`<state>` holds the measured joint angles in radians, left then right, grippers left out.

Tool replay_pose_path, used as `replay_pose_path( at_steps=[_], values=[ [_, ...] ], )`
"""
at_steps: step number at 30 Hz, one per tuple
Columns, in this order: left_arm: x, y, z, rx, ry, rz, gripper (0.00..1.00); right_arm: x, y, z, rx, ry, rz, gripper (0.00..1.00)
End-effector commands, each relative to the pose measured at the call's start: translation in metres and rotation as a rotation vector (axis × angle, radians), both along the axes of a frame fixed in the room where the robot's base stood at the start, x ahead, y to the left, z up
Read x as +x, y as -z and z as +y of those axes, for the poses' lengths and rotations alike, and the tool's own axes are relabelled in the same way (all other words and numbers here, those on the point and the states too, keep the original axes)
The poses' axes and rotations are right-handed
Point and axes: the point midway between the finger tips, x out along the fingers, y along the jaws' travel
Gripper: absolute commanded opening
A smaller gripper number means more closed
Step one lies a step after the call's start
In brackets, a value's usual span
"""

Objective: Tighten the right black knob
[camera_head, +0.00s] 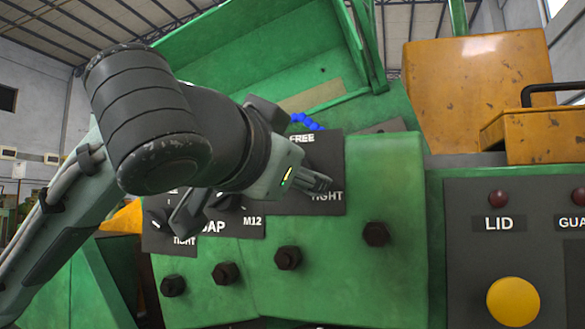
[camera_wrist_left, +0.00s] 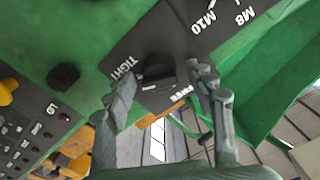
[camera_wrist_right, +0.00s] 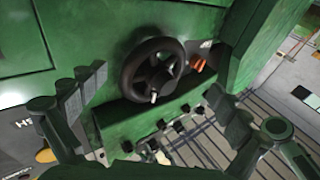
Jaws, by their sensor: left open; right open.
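The right black knob (camera_wrist_left: 157,70) shows in the left wrist view on a dark plate (camera_wrist_left: 180,40) marked TIGHT and FREE. My left gripper (camera_wrist_left: 164,82) is open, with one finger on the TIGHT side and the other on the FREE side of the knob. I cannot tell whether the fingers touch it. In the head view my left gripper (camera_head: 294,152) is in front of this plate (camera_head: 330,160) and hides the knob. My right gripper (camera_wrist_right: 160,97) is open and empty, in front of a black handwheel (camera_wrist_right: 130,75) at some distance.
Several black bolts (camera_head: 288,258) stick out of the green housing (camera_head: 340,290) below the plate. A second plate with M12 marking (camera_head: 252,221) lies left. A control panel (camera_head: 460,250) with a yellow button (camera_head: 513,302) is at right.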

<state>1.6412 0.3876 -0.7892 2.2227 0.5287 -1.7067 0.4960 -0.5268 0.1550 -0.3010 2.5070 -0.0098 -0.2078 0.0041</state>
Motion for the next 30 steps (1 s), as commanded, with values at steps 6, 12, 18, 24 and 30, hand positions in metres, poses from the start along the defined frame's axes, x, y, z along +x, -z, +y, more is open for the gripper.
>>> replay_pose_path(
  at_steps=[6,12,18,24,30],
  values=[
    [0.000,-0.022,-0.001,-0.002,0.001,-0.001,0.55,0.000,0.001,0.000,0.000,0.001,0.001,1.00],
    [0.000,-0.062,0.000,-0.002,0.000,-0.001,0.55,0.000,0.000,0.000,0.000,0.000,0.000,1.00],
    [0.000,-0.091,0.000,-0.001,0.000,-0.001,0.55,0.000,0.000,0.000,0.000,0.000,0.000,1.00],
    [0.000,-0.100,0.000,0.000,0.000,0.000,0.55,0.000,0.000,0.000,0.001,0.000,0.000,1.00],
    [0.000,-0.101,0.000,0.000,0.000,-0.001,0.55,0.000,0.000,0.000,0.001,0.000,-0.001,1.00]
  ],
)
